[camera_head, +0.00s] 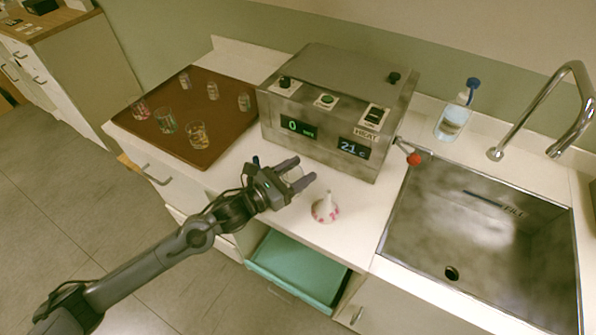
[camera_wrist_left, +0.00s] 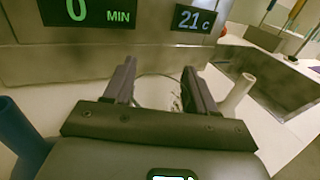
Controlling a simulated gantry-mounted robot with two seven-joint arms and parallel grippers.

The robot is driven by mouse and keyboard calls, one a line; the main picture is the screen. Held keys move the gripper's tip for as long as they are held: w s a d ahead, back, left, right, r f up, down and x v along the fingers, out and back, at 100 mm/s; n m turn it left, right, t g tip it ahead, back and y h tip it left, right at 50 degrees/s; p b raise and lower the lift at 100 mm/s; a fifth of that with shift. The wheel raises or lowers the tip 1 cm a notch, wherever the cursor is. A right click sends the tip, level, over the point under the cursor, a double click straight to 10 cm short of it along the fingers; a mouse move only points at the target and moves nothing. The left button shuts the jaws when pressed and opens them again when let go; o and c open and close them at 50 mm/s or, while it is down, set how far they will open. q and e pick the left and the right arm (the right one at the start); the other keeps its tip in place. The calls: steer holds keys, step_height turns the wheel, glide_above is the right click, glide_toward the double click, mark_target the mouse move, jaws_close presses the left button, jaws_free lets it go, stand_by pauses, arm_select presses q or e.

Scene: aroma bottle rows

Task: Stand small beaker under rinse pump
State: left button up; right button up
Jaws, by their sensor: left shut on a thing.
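My left gripper (camera_head: 305,168) is shut on a small clear glass beaker (camera_head: 294,174) in front of the steel box. In the left wrist view the beaker's rim (camera_wrist_left: 158,76) shows faintly between the fingers; its base is hidden, so I cannot tell whether it touches the counter. A clear bottle with a blue pump-like top (camera_head: 455,118), seemingly the rinse pump, stands behind the sink at the back right, well apart from the gripper. My right gripper is in neither view.
The steel box (camera_head: 335,75) has displays and a red-knobbed lever (camera_head: 413,158). A white, pink-marked flask-like piece (camera_head: 325,207) stands beside the gripper. A brown tray (camera_head: 180,125) holds several glasses. The sink (camera_head: 480,215) is at right; an open green drawer (camera_head: 300,268) is below.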

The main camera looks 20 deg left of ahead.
arm_select(q)
steer(key=shift+f, duration=0.15)
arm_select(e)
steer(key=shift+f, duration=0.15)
arm_select(q)
steer(key=o, duration=0.6)
steer(key=shift+f, duration=0.1)
steer(key=o, duration=0.4)
steer(key=shift+o, duration=0.2)
steer(key=shift+r, duration=0.2)
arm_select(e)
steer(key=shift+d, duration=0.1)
arm_select(q)
steer(key=shift+s, duration=0.1)
steer(key=shift+s+a, duration=0.2)
steer(key=shift+s, duration=0.15)
steer(key=p+v, duration=0.1)
steer(key=v, duration=0.9)
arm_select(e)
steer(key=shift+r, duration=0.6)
arm_select(q)
steer(key=shift+s+a, duration=0.15)
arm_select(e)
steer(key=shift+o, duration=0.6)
arm_select(q)
steer(key=shift+s+a, duration=0.1)
steer(key=shift+s, duration=0.15)
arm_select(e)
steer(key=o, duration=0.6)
